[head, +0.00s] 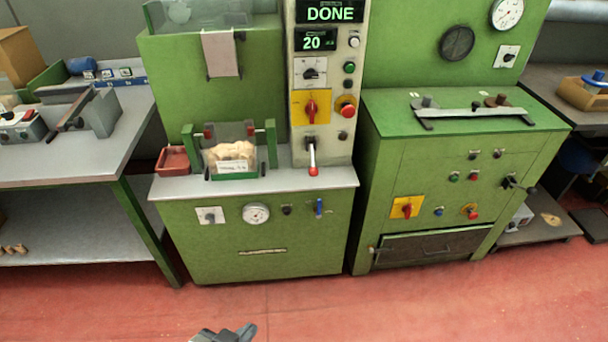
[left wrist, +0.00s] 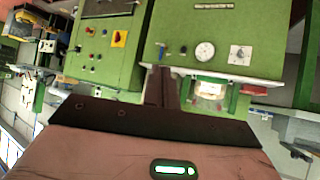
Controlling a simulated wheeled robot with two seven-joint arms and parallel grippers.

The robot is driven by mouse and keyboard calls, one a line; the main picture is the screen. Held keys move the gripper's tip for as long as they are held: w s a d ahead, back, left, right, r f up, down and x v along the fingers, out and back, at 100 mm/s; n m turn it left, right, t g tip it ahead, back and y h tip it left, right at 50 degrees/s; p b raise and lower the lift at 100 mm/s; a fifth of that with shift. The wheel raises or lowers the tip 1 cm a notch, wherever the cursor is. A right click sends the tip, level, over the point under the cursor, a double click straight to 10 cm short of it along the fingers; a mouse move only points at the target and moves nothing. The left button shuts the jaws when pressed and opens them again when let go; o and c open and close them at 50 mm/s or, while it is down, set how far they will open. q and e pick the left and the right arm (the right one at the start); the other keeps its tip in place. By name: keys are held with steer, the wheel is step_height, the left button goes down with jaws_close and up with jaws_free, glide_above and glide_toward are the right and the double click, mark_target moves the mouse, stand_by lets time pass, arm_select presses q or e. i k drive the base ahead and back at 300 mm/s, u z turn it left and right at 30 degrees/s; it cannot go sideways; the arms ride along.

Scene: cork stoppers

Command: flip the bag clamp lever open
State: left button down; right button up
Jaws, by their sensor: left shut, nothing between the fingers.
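A lever with a red knob (head: 313,160) hangs down from the front of the grey control column, just right of the bag; I take it for the bag clamp lever. A bag of corks (head: 232,158) with a white label stands on the counter between green posts; it also shows in the upside-down left wrist view (left wrist: 209,90). My left gripper (head: 246,332) is at the bottom edge of the head view, well in front of the machine and apart from the lever. In the left wrist view its dark fingers (left wrist: 161,75) are together and empty. My right gripper is not in view.
The column's display (head: 330,12) reads DONE, with 20 below it. A small red tray (head: 173,160) sits left of the bag. A green cabinet (head: 460,160) stands right, a grey workbench (head: 70,145) left. The red floor in front is clear.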

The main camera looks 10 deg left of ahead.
mark_target(313, 171)
steer(key=z, duration=0.2)
steer(key=i, duration=0.95)
steer(key=u, duration=0.15)
